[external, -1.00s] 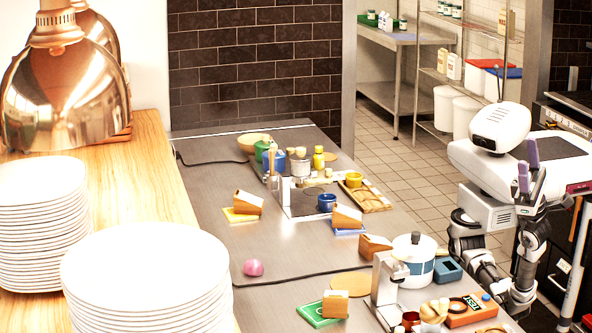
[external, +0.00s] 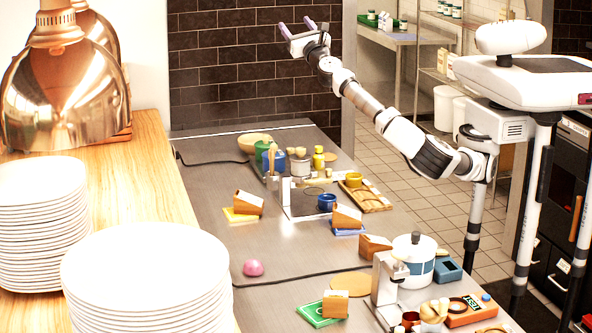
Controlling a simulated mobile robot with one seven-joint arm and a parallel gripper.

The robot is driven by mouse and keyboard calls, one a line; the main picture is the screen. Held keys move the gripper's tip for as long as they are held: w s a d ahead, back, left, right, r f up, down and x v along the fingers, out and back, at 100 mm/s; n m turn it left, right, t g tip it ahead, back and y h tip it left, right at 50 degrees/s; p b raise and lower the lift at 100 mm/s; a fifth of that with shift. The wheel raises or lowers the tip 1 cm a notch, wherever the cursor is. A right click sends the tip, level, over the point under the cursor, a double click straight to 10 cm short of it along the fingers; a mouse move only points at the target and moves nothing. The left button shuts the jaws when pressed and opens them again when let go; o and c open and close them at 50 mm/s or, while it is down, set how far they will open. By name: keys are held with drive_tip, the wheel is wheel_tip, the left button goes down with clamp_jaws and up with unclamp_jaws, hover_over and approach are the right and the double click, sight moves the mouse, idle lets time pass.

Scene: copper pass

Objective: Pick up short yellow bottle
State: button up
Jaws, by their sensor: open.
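The short yellow bottle (external: 318,159) stands upright on the steel counter (external: 215,268) toward its far end. It is right of a wooden-topped pale canister (external: 300,165). My gripper (external: 297,26) is open and empty, raised high in front of the dark tiled wall. It is up and slightly left of the bottle in the picture and clear of it. My arm reaches in from the right.
A green jar (external: 262,152) and a blue jar (external: 278,162) crowd the bottle's left side. The counter's left strip is mostly clear.

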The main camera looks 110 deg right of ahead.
drive_tip(key=d+f+n+t+y, duration=0.3)
drive_tip(key=d+f+n+y, duration=0.3)
drive_tip(key=d, duration=0.6)
drive_tip(key=n+g+y+b, duration=0.2)
drive_tip(key=g+y+b, duration=0.15)
drive_tip(key=y, duration=1.15)
approach(319, 152)
drive_tip(key=shift+g, duration=0.25)
drive_tip(key=x, duration=0.5)
drive_tip(key=shift+w+d+f, duration=0.2)
drive_tip(key=shift+w+f, duration=0.05)
drive_tip(key=shift+f, duration=0.05)
drive_tip(key=shift+s+d+p+x, duration=0.15)
drive_tip(key=shift+p+x, duration=0.2)
drive_tip(key=shift+x, duration=0.95)
drive_tip(key=shift+s+d+p+x, duration=0.1)
drive_tip(key=shift+d+p+x, duration=0.15)
drive_tip(key=shift+x, duration=1.05)
drive_tip(key=c, duration=1.1)
